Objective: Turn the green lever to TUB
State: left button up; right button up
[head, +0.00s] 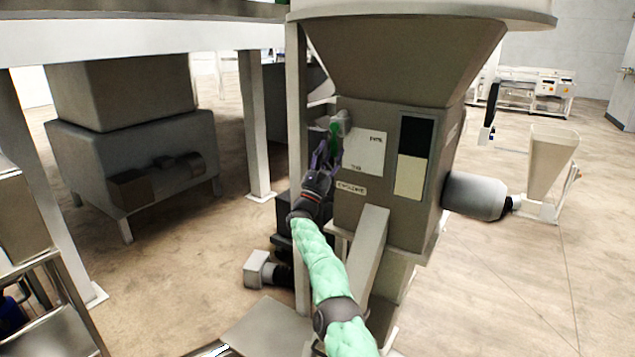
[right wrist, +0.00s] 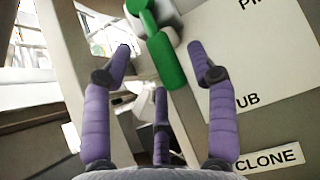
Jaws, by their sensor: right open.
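The green lever (head: 334,129) is on the left part of the machine's front face, beside a white label plate (head: 366,153). The plate has a word at its upper right, partly readable as "PI..", and TUB lower down. In the right wrist view the lever (right wrist: 166,62) hangs from a grey hub, its lower end pointing down and slightly right. My right gripper (head: 326,152) is open just below and in front of it. In the right wrist view the purple fingers (right wrist: 160,65) stand on both sides of the lever, apart from it; a third finger is below. My left gripper is out of view.
A CYCLONE label (head: 351,188) sits below the plate. A large hopper (head: 405,60) tops the machine. A pale post (head: 297,120) stands close on the left of the lever. A grey motor (head: 475,197) juts out at right. Open floor lies further right.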

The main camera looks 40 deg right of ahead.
jog(key=v, duration=1)
jog(key=shift+a, duration=0.1)
